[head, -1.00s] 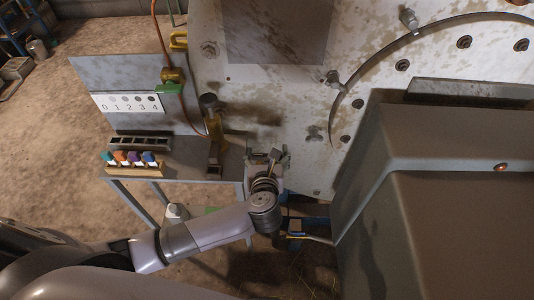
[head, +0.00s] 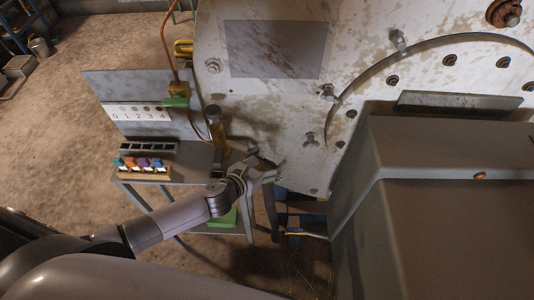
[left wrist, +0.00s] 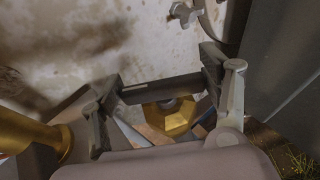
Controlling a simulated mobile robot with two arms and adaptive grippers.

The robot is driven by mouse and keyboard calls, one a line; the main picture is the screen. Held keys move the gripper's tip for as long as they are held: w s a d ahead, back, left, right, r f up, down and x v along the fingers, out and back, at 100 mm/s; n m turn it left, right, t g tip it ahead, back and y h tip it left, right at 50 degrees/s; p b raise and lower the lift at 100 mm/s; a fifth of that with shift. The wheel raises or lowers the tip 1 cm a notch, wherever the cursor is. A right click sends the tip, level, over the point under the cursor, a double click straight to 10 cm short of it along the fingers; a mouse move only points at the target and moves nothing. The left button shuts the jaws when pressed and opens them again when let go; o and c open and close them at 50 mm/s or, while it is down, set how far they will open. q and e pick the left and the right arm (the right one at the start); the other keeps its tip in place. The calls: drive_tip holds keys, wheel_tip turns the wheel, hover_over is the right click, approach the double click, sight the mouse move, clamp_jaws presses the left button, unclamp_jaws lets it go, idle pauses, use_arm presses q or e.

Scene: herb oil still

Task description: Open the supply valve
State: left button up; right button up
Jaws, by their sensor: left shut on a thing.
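My left gripper (head: 267,163) is in front of the lower edge of the pale, stained vessel wall, right of the small bench. In the left wrist view my left gripper (left wrist: 160,95) has its fingers well apart, with a dark bar (left wrist: 162,90) spanning between the pads; it is shut on this bar. A brass many-sided fitting (left wrist: 170,117) shows just behind the bar. A brass valve body (head: 178,89) with a green handle (head: 176,102) sits on the copper pipe, up and left of the gripper. I cannot tell which fitting is the supply valve. My right gripper is not in view.
A brass column (head: 216,130) stands close left of the gripper. A large grey box (head: 440,230) blocks the right.

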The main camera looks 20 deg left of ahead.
use_arm(q)
drive_tip(key=m+h, duration=0.1)
drive_tip(key=m+g+h+p, duration=0.1)
drive_tip(key=shift+w+a+r+m+h, duration=0.1)
drive_tip(key=shift+a+r+m+h, duration=0.1)
drive_tip(key=shift+m+h, duration=0.2)
drive_tip(key=shift+f+m+g+h, duration=0.25)
drive_tip(key=shift+m+g+h, duration=0.55)
drive_tip(key=shift+m+h, duration=0.1)
drive_tip(key=shift+m+g+h, duration=0.4)
drive_tip(key=shift+m, duration=0.1)
drive_tip(key=m+g+h+b, duration=0.2)
drive_tip(key=m+g+b, duration=0.1)
drive_tip(key=shift+f, duration=0.2)
drive_tip(key=m+g+h+b, duration=0.1)
drive_tip(key=m+g+b, duration=0.1)
drive_tip(key=shift+d+r+b, duration=0.1)
drive_tip(key=shift+d+b, duration=0.05)
drive_tip(key=shift+b, duration=0.2)
drive_tip(key=shift+r+m+g+b, duration=0.1)
drive_tip(key=shift+m+g+b, duration=0.2)
drive_tip(key=shift+m+g, duration=0.2)
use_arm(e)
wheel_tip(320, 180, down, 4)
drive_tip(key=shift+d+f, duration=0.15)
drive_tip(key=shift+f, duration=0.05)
use_arm(q)
drive_tip(key=shift+o, duration=0.2)
drive_tip(key=shift+c, duration=0.2)
drive_tip(key=o, duration=1.2)
